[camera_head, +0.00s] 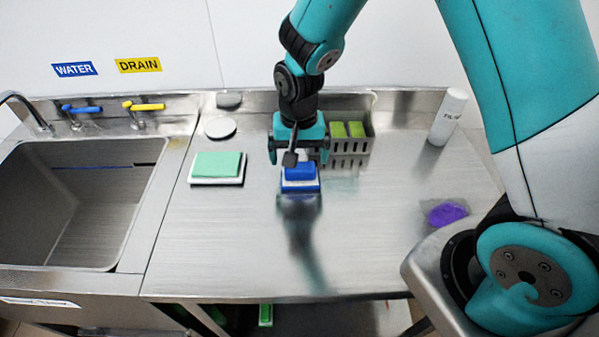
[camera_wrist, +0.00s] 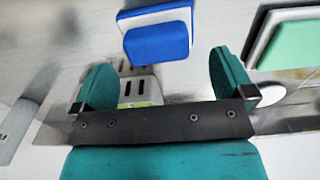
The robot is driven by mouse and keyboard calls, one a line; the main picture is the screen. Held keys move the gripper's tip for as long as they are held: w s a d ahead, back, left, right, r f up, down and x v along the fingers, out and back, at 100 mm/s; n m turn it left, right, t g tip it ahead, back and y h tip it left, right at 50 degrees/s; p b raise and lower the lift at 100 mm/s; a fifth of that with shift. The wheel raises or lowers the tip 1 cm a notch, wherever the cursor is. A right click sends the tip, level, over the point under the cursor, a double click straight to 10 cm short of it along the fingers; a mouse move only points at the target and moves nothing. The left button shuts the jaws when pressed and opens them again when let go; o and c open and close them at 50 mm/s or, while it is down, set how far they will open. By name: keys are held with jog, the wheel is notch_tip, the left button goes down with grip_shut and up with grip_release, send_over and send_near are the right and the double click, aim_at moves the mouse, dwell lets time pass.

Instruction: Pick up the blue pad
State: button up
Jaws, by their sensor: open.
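The blue pad (camera_head: 300,171) lies on a white base on the steel counter, near its middle. In the wrist view the blue pad (camera_wrist: 158,41) shows beyond the fingertips, between their lines, with its white base edge behind it. My gripper (camera_head: 298,152) is just above and behind the pad in the head view, and partly covers its far edge. In the wrist view my gripper (camera_wrist: 160,75) has its two green fingers wide apart with nothing between them. The pad appears apart from the fingers.
A green pad (camera_head: 218,164) on a white base lies left of the blue pad. A metal rack (camera_head: 352,145) with green sponges stands behind right. A white bottle (camera_head: 447,118), purple cloth (camera_head: 446,214), round white disc (camera_head: 220,128) and sink (camera_head: 75,205) surround the clear counter front.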

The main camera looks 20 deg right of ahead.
aim_at(300, 166)
notch_tip(300, 166, down, 4)
jog(key=shift+s+d+f+p, duration=0.1)
jog(key=shift+s+f+p, duration=0.05)
jog(key=shift+p, duration=0.35)
jog(key=c, duration=1)
jog(key=shift+o, duration=0.2)
notch_tip(300, 166, up, 20)
jog(key=b, duration=0.2)
jog(key=o, duration=0.4)
jog(key=shift+c, duration=1.4)
